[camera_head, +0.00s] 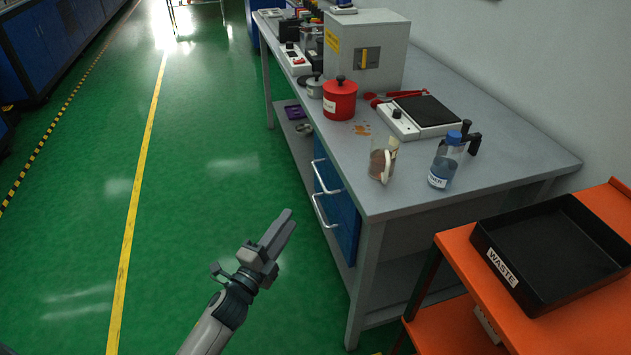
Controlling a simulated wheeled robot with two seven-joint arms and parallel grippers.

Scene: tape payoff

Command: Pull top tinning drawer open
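A blue drawer unit sits under the grey workbench (470,185), with two silver bar handles on its front. The top drawer (329,172) has the upper handle (317,176), and the lower drawer (347,222) has the handle below it (318,212). Both fronts look closed, seen at a steep angle. My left gripper (290,217) is over the green floor, to the left of and nearer than the drawers, apart from both handles. Its fingers lie together and hold nothing visible. My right gripper is not in view.
On the bench stand a red lidded pot (340,101), a hot plate (425,113), a glass beaker (383,158), a blue-capped bottle (446,162) and a grey box (385,40). An orange cart (455,243) with a black waste tray (486,228) stands at right. Floor at left is clear.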

